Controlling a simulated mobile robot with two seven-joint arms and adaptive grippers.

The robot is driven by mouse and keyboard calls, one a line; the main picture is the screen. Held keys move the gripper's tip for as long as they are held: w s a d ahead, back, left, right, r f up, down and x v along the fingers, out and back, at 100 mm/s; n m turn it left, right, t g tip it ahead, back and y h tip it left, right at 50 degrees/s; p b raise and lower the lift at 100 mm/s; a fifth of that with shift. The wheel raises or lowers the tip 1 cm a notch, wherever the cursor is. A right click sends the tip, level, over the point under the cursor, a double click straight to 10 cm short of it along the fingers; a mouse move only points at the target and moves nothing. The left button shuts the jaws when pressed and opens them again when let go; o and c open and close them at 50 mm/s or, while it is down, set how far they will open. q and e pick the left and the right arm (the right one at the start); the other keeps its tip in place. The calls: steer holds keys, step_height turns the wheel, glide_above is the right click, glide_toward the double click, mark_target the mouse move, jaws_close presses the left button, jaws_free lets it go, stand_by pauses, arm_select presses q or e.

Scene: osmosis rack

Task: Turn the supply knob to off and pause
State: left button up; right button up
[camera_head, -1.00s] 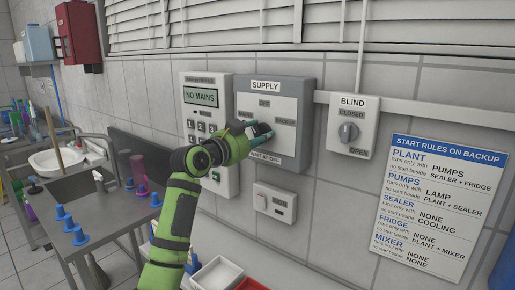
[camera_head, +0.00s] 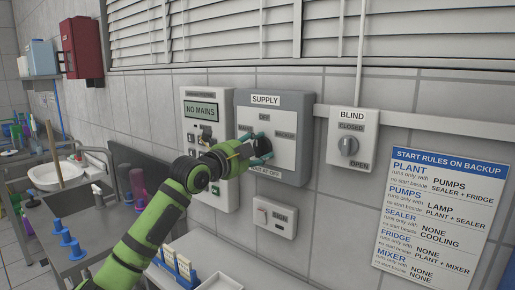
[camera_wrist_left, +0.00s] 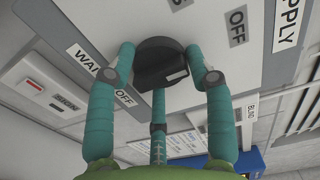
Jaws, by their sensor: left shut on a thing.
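The grey supply panel (camera_head: 290,113) is on the wall, labelled OFF at the top, BACKUP at the right and WAIT AT OFF below. My left gripper (camera_head: 261,148) reaches it from the lower left, with its teal fingers around the knob. In the left wrist view the dark round supply knob (camera_wrist_left: 158,62) sits between my fingers (camera_wrist_left: 163,80), which are shut on it. A pale mark shows on the knob's right side there; I cannot tell exactly which label it points at. The OFF label (camera_wrist_left: 237,26) is at upper right. My right gripper is not in view.
Left of the panel is a unit reading NO MAINS (camera_head: 201,110). A sign switch (camera_head: 276,217) is below, and a blind knob (camera_head: 348,146) is to the right. A start rules notice (camera_head: 436,212) hangs further right. A tray and bench lie below.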

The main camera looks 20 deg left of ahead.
arm_select(q)
steer(key=shift+a, duration=0.1)
stand_by(0.3)
steer(key=o, duration=1.2)
steer(key=shift+c, duration=0.2)
steer(key=shift+w+a+f, duration=0.1)
steer(key=shift+w+a, duration=0.05)
steer(key=shift+s, duration=0.3)
steer(key=v, duration=1.1)
steer(key=shift+s+a, duration=0.15)
steer(key=shift+s, duration=0.1)
